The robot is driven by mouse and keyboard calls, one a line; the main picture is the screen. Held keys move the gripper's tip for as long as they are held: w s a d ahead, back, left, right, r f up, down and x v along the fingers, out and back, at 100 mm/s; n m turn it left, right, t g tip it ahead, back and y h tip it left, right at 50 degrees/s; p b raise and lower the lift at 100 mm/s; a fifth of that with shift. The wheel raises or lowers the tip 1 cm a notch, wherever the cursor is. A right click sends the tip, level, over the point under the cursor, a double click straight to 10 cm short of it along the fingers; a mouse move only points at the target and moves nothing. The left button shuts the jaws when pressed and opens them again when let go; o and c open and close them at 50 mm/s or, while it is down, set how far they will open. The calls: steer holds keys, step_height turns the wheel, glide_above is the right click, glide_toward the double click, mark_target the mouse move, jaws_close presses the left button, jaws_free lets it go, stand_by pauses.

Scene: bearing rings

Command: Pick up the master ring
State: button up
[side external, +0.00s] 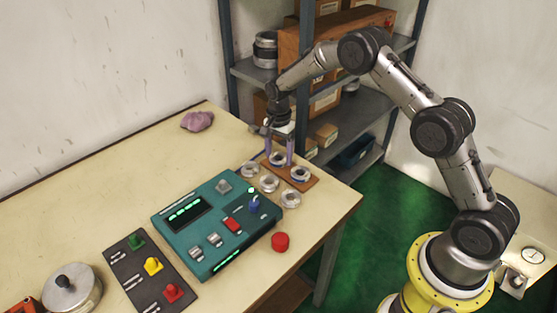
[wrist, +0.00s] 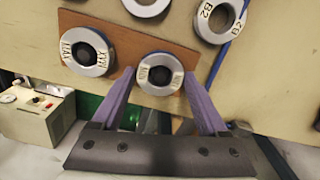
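A brown board (side external: 308,184) near the table's far right edge holds two silver rings with dark centres; it also shows in the wrist view (wrist: 112,38). In the wrist view one ring is marked "MAX" (wrist: 99,58) and the other "MIN" (wrist: 177,92). My gripper (wrist: 160,73) has its two purple fingers apart, one on each side of the "MIN" ring. In the side view my gripper (side external: 279,156) points down over the far ring (side external: 277,160), with the second board ring (side external: 300,174) nearer the camera. I cannot tell whether the fingers touch the ring.
Several loose rings lie beside the board, one (side external: 269,183) in the middle; one in the wrist view reads "B2" (wrist: 203,14). A teal control box (side external: 195,262) and a red knob (side external: 280,242) are close by. Shelves (side external: 355,110) stand behind. The far left tabletop is mostly clear.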

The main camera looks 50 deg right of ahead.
jaws_close()
steer(key=shift+r, duration=0.1)
